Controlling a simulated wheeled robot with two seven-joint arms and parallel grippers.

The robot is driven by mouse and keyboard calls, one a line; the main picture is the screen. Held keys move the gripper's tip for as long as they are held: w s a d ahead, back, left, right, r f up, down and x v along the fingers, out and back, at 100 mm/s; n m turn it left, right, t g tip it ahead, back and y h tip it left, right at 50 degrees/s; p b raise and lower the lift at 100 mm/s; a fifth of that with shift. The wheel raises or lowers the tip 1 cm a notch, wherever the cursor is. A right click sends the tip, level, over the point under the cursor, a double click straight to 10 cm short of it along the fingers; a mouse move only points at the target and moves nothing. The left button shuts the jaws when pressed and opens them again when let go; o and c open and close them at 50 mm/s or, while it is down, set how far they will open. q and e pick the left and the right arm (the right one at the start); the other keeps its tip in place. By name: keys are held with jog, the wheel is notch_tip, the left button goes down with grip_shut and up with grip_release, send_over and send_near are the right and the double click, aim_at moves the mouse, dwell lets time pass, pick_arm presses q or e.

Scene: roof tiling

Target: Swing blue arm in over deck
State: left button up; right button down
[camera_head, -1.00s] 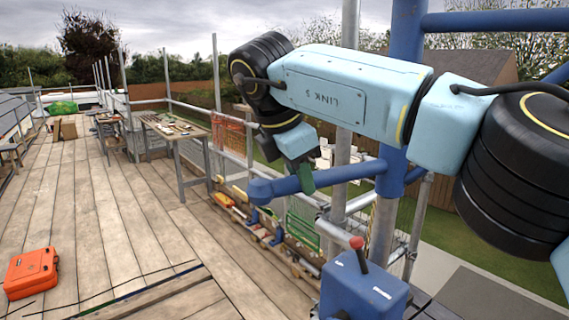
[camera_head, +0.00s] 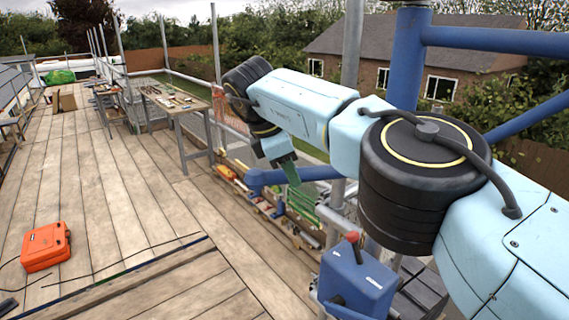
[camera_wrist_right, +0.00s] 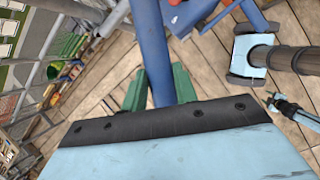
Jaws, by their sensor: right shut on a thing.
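The blue arm (camera_head: 320,173) is a horizontal blue tube running left from the scaffold post, with a rounded free end near the deck's right edge. The tube also shows in the wrist view (camera_wrist_right: 150,45). My right gripper (camera_head: 288,173) has green fingers shut on the tube near its free end. In the wrist view the fingers (camera_wrist_right: 160,90) stand on either side of the tube. The plank deck (camera_head: 90,200) lies to the left of the arm's end. My left gripper is not in the head view.
An orange case (camera_head: 45,247) sits on the deck at lower left. A workbench (camera_head: 175,98) with tools stands near the right edge. A blue box with a red-knobbed lever (camera_head: 357,282) is below the arm. The middle deck is mostly clear.

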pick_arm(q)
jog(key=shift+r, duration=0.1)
pick_arm(e)
jog(key=shift+w, duration=0.1)
jog(key=c, duration=1.1)
grip_release()
